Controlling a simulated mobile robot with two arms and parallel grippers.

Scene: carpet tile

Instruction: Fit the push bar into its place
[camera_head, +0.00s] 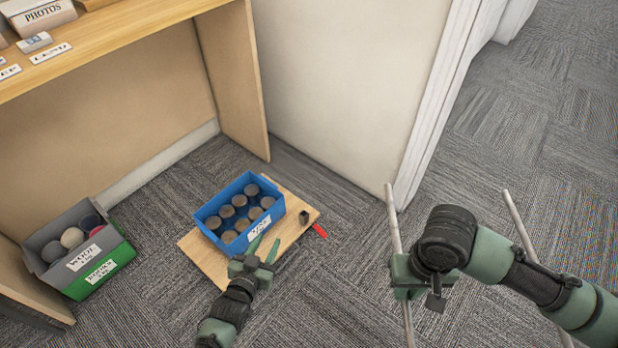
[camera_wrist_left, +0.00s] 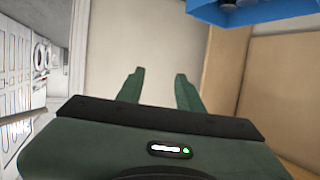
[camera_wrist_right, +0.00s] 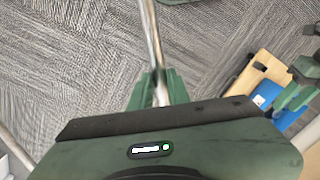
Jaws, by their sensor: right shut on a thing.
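The push bar (camera_head: 394,225) is a pale metal rod, held roughly upright by my right gripper (camera_head: 402,274). A second, similar rod (camera_head: 518,222) stands to its right; whether the two join is out of view. In the right wrist view the bar (camera_wrist_right: 151,35) runs between the closed fingers. A wooden board (camera_head: 205,262) lies on the carpet, with a small dark block (camera_head: 305,216) and a red tab (camera_head: 320,230) at its right end. My left gripper (camera_head: 262,246) is open and empty at the near side of the blue bin (camera_head: 211,209) on the board.
The blue bin holds several round dark items. A grey bin (camera_head: 42,268) on a green bin (camera_head: 108,273) stands at the left, under a wooden shelf (camera_head: 130,38). A white wall corner (camera_head: 418,150) rises behind the bar. Carpet between board and bar is clear.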

